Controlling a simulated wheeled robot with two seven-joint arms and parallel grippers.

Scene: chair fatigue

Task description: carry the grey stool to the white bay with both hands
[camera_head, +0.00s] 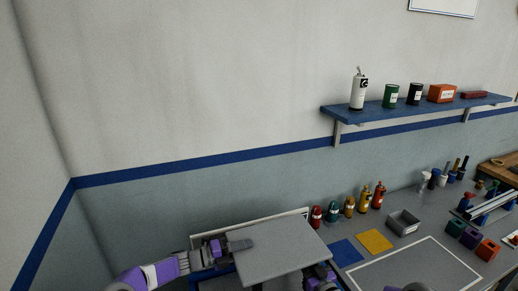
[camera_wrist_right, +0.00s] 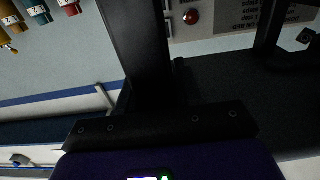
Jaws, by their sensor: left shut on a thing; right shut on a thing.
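The grey stool shows its flat square seat (camera_head: 283,250) at the bottom middle of the head view; most of its legs are hidden. My left gripper (camera_head: 236,246) is shut on the seat's left side. My right gripper (camera_head: 324,274) is mostly hidden at the seat's right edge and is shut on the stool. In the right wrist view, a dark post (camera_wrist_right: 133,45) rises from the gripper's black bar. Two white-outlined areas show: one outline (camera_head: 250,221) partly behind the seat, another (camera_head: 432,240) to its right. I cannot tell which is the white bay.
Several coloured bottles (camera_head: 349,206) stand behind the seat on the right. Blue (camera_head: 346,252) and yellow (camera_head: 375,241) squares and a grey tray (camera_head: 403,223) lie right of it. Coloured blocks (camera_head: 470,240) stand farther right. A blue wall shelf (camera_head: 400,108) holds cans.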

